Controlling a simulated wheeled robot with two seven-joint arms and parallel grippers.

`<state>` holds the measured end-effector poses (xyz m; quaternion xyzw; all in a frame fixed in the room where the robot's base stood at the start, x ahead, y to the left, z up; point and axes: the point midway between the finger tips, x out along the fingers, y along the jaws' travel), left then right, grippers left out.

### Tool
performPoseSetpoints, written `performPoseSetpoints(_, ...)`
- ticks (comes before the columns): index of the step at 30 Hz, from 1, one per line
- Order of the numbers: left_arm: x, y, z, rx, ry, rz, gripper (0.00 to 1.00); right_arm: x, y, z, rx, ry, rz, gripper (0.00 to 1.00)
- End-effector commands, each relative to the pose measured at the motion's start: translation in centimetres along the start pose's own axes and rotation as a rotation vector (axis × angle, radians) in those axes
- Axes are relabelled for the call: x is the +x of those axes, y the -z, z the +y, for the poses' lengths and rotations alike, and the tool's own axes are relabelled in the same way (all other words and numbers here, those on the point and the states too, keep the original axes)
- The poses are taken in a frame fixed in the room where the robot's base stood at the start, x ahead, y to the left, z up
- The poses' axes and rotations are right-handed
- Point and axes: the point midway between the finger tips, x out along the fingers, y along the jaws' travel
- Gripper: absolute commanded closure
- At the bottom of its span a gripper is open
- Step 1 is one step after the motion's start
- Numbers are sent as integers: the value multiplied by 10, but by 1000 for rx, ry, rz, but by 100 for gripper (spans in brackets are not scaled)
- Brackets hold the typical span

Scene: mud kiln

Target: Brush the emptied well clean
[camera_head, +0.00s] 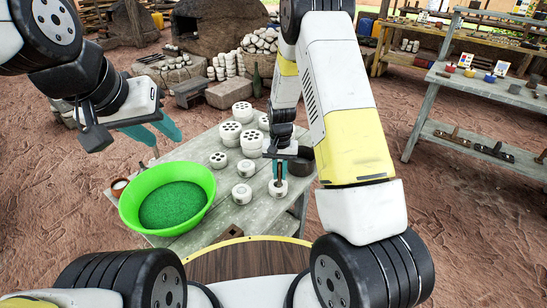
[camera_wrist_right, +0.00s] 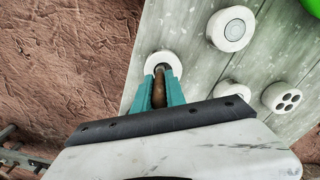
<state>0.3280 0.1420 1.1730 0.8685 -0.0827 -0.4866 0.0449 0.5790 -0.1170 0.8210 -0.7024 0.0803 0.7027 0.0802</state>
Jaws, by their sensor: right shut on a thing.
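My right gripper (camera_head: 279,172) points down at the table's right side. It is shut on a brush with a brown handle (camera_wrist_right: 159,92), between the teal fingers in the right wrist view. The brush's lower end is at the middle of a small round white piece (camera_head: 279,189), which also shows in the right wrist view (camera_wrist_right: 174,62). The brush tip and the well's inside are mostly hidden, so I cannot tell whether the tip touches. My left gripper (camera_head: 166,140) is open and empty, above the table's far left edge.
A green bowl (camera_head: 205,178) of green granules stands on the grey wooden table (camera_head: 215,228) at the left, beside a small cup (camera_head: 119,187). Several white pieces, some with holes (camera_head: 231,131), stand further back. A dark pot (camera_head: 301,165) stands close right of my right gripper.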

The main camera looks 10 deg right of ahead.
Motion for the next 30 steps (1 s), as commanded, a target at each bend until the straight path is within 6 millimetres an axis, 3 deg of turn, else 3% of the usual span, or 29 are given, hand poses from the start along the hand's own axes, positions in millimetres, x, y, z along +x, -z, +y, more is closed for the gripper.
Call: performPoseSetpoints(30, 0, 0, 0, 0, 0, 0, 64, -76, 0, -1, -1, 1, 2, 100)
